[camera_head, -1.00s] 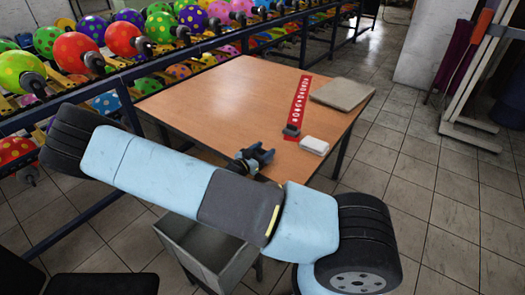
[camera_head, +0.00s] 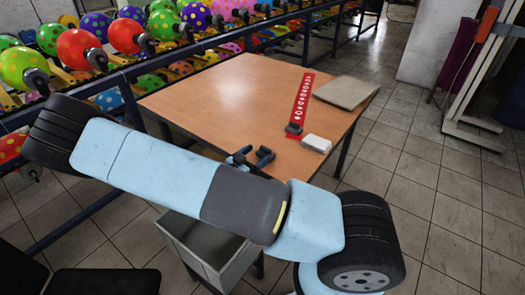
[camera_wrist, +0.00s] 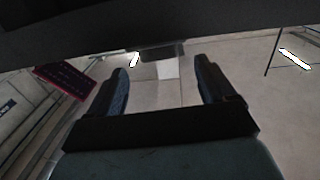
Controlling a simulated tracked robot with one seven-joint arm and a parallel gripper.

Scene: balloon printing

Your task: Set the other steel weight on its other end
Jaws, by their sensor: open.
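In the head view a small dark grey block (camera_head: 293,129), perhaps a steel weight, sits on the table at the foot of a red strip with white marks (camera_head: 301,98). I cannot make out a second weight there. My gripper (camera_head: 252,157) is over the table's near edge, to the left of the dark block and apart from it, partly hidden by my arm. In the wrist view the two blue fingers (camera_wrist: 165,85) are spread with nothing held between them. A dark shape (camera_wrist: 162,50) and a pale patch (camera_wrist: 168,68) show beyond the fingertips; I cannot tell what they are.
A white block (camera_head: 316,143) lies near the table's right edge, and a grey-beige pad (camera_head: 346,92) lies at the back right corner. The left and middle of the wooden table (camera_head: 220,95) are clear. A grey bin (camera_head: 205,248) stands below the near edge. Balloon racks line the left.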

